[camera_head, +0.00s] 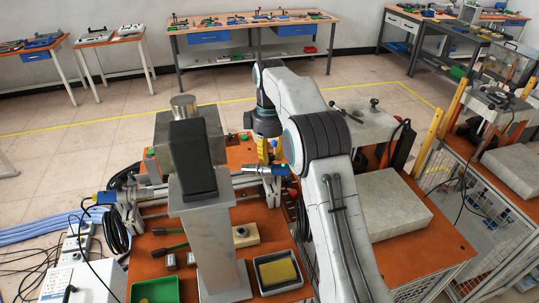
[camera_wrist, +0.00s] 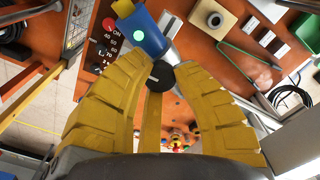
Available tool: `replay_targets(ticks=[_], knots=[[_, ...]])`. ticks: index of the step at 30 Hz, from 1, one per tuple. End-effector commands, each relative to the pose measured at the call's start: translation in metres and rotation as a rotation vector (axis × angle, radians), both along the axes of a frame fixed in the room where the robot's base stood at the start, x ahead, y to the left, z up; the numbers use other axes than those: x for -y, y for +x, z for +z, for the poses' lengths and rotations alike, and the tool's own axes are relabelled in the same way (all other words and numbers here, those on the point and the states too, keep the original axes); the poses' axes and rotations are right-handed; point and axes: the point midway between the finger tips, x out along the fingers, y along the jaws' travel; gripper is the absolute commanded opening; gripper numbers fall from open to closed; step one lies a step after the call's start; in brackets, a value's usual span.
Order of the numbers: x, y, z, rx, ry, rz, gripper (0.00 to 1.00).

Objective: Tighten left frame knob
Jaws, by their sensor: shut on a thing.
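My gripper (camera_wrist: 160,68) has two ribbed yellow fingers, closed around a black round knob (camera_wrist: 160,78) with a small white mark. The knob sits between the fingertips, beside a blue fitting (camera_wrist: 143,32) with a white end on a metal bar. In the head view, my gripper (camera_head: 262,151) points down at the far end of the metal frame (camera_head: 247,178), next to a blue fitting (camera_head: 278,171). The knob cannot be made out there; the gripper and small scale hide it.
A grey column with a black top (camera_head: 193,160) stands left of my arm. The orange bench holds a tray with a yellow sponge (camera_head: 280,272), a green bin (camera_head: 155,291) and a beige block with a button (camera_head: 245,234). A grey slab (camera_head: 393,206) lies to the right.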

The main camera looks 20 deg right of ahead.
Motion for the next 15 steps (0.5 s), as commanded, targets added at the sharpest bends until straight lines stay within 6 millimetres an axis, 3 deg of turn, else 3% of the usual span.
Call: replay_targets(ticks=[8,15], knots=[[-0.0001,-0.0011,-0.0025,-0.007,0.000,-0.035,0.00],[-0.0002,-0.0011,-0.0030,-0.008,-0.001,-0.178,0.00]])
